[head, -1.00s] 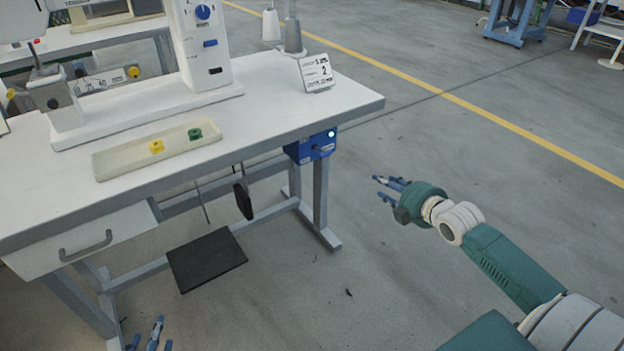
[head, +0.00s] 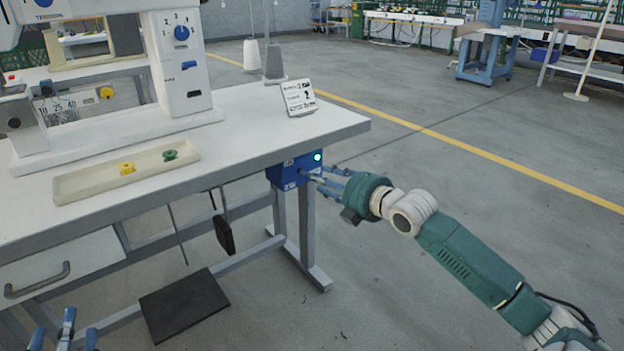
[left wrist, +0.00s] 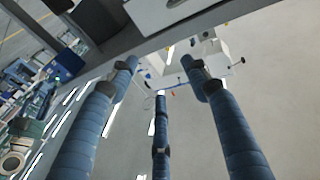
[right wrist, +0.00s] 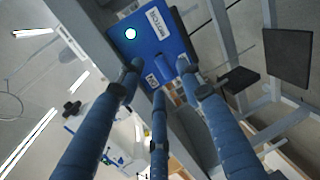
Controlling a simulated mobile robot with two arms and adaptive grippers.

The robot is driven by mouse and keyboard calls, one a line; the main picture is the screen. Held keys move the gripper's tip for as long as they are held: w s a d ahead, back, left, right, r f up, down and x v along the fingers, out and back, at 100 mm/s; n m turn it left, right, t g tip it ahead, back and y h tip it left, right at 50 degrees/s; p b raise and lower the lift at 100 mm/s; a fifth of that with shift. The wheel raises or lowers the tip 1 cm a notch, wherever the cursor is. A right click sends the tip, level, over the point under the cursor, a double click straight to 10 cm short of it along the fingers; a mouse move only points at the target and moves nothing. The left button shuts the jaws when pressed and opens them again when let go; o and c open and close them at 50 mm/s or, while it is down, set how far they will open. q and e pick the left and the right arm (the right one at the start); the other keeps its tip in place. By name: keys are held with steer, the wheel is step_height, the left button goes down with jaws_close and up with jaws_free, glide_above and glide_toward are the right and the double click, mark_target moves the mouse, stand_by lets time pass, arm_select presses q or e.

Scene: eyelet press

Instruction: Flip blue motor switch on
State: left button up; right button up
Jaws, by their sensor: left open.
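The blue motor switch box (head: 287,171) hangs under the right end of the sewing table. It also shows in the right wrist view (right wrist: 145,40), with a "MOTOR" label and a bright round lamp (right wrist: 131,34). My right gripper (head: 322,181) is at the right side of the box, fingers pointing at its front. In the right wrist view my right gripper (right wrist: 160,76) has its fingers spread. A blue rounded part (right wrist: 164,68) on the box lies between the fingertips; I cannot tell contact or the switch's position. My left gripper (head: 65,335) is open and empty at lower left.
The white table (head: 250,125) carries a sewing machine (head: 185,60), a tray (head: 75,188) with yellow and green bobbins, thread cones and a sign card (head: 299,97). A black pedal (head: 185,304) and table legs are below.

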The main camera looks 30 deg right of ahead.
arm_select(q)
step_height(320, 180, up, 6)
steer(key=s+t+h, duration=0.1)
steer(key=t, duration=0.2)
steer(key=shift+s+d+b, duration=0.15)
steer(key=shift+s+b, duration=0.2)
steer(key=shift+b, duration=0.1)
arm_select(e)
steer(key=shift+x, duration=2.4)
jaws_close()
